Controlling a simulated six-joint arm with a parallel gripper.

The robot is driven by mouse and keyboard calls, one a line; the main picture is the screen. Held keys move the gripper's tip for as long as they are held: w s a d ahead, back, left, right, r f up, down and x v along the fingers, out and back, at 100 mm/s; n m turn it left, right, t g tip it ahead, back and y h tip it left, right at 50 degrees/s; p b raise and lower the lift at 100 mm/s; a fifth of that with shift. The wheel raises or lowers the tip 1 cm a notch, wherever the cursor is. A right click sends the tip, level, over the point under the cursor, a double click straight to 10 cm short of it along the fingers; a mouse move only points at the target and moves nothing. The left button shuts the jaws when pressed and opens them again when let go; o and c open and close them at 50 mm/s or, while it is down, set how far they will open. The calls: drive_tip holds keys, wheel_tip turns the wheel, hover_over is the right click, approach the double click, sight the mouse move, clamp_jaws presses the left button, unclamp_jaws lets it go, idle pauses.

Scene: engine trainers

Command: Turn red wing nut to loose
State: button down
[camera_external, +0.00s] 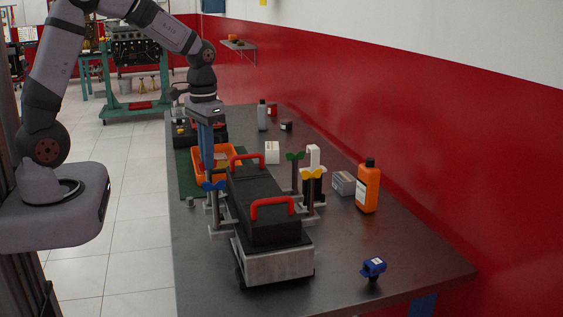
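A black engine trainer block (265,207) with two red handles and a silver base sits on the table. Posts with wing nuts stand around it: blue (214,186) at the left, green (295,157) at the back right, yellow (311,174) at the right. I cannot make out a red wing nut; my gripper may cover it. My gripper (208,166) points down at the back left of the block, in front of the orange tray. Its fingertips are too small and overlapped to show whether they are open or shut, or touching anything.
An orange tray (232,152) lies behind the block. An orange bottle (368,186), a grey box (343,183) and a white box (272,152) stand to the right and back. A blue clamp-like item (373,267) is near the front right. The table's right front is mostly clear.

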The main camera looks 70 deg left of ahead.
drive_tip(key=n+p, duration=0.1)
drive_tip(key=n, duration=0.5)
drive_tip(key=shift+s, duration=0.1)
drive_tip(key=n+p, duration=0.1)
drive_tip(key=n, duration=0.5)
drive_tip(key=shift+n+p, duration=0.3)
drive_tip(key=shift+n, duration=0.1)
drive_tip(key=shift+f, duration=0.1)
drive_tip(key=c, duration=2)
unclamp_jaws()
drive_tip(key=shift+r+b, duration=0.9)
drive_tip(key=shift+r, duration=2.8)
drive_tip(key=shift+d, duration=0.1)
